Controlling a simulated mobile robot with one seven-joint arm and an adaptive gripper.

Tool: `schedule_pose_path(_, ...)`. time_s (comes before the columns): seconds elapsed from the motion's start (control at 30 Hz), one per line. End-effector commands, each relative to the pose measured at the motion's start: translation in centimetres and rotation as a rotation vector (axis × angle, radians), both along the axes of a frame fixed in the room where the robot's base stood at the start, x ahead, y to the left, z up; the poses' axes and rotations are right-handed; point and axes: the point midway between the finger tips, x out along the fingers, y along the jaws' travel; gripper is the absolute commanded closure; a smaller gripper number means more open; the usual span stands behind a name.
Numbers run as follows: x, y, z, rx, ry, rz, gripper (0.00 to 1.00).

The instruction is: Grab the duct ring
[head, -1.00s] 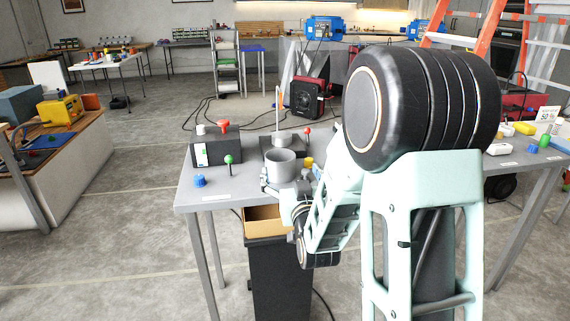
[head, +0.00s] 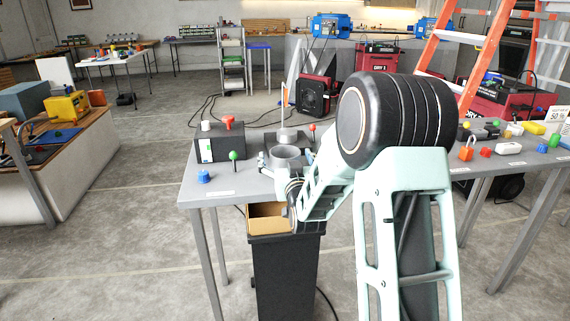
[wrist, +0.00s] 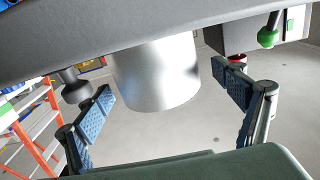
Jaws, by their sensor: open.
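The duct ring (head: 287,154), a silver-grey open cylinder, stands on the grey table (head: 215,189) near its front edge. In the wrist view the duct ring (wrist: 158,75) is a large smooth metal cylinder between the two fingers, and the picture is upside down. My gripper (wrist: 165,88) is open, its blue-padded fingers on either side of the ring with visible gaps. In the head view my gripper (head: 278,172) is at the ring's near side, partly hidden by my own arm.
A dark box with a red knob (head: 228,123), a green-topped lever (head: 234,156) and a blue knob (head: 204,176) are left of the ring. A black bin (head: 281,275) with a cardboard box stands below the table edge. More small items lie at the table's right.

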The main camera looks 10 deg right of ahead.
Motion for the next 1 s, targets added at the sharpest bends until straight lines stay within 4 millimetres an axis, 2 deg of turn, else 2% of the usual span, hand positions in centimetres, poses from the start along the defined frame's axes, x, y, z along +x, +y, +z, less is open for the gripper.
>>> schedule_pose_path(0.13,1.08,-0.05,0.00,0.000,0.000,-0.001,0.12)
schedule_pose_path(0.37,1.19,-0.06,0.04,0.000,0.000,-0.001,0.12)
schedule_pose_path(0.8,1.17,-0.07,0.04,0.000,0.000,-0.001,0.58)
schedule_pose_path(1.0,1.17,-0.07,0.09,0.000,-0.001,-0.001,0.58)
